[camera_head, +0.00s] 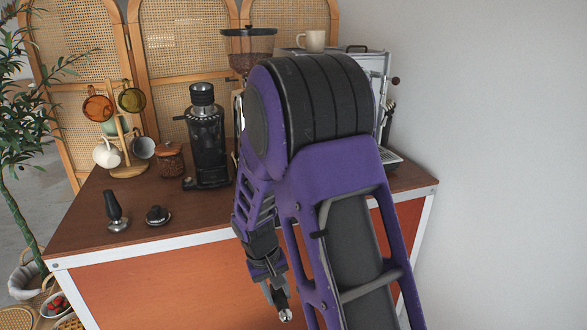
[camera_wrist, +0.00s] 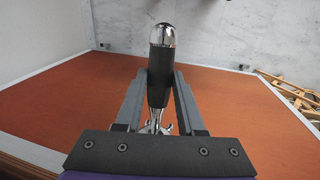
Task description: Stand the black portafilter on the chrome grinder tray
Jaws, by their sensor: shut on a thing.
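My gripper (camera_head: 279,290) is low in front of the cart's orange front panel, below the countertop. In the wrist view my gripper (camera_wrist: 158,98) is shut on the portafilter (camera_wrist: 160,72), its black handle with a chrome cap between the fingers. Chrome parts show lower down between the fingers; the rest is hidden. In the head view only a small chrome end of the portafilter (camera_head: 286,314) shows. A grinder with a bean hopper (camera_head: 247,48) stands at the back, mostly behind my arm. I cannot make out its chrome tray. A black grinder (camera_head: 207,140) stands to its left.
The brown countertop (camera_head: 90,235) holds a tamper (camera_head: 115,212), a small dark round tool (camera_head: 157,215), a lidded jar (camera_head: 171,160) and a mug tree (camera_head: 126,150). An espresso machine (camera_head: 376,65) is partly behind my arm.

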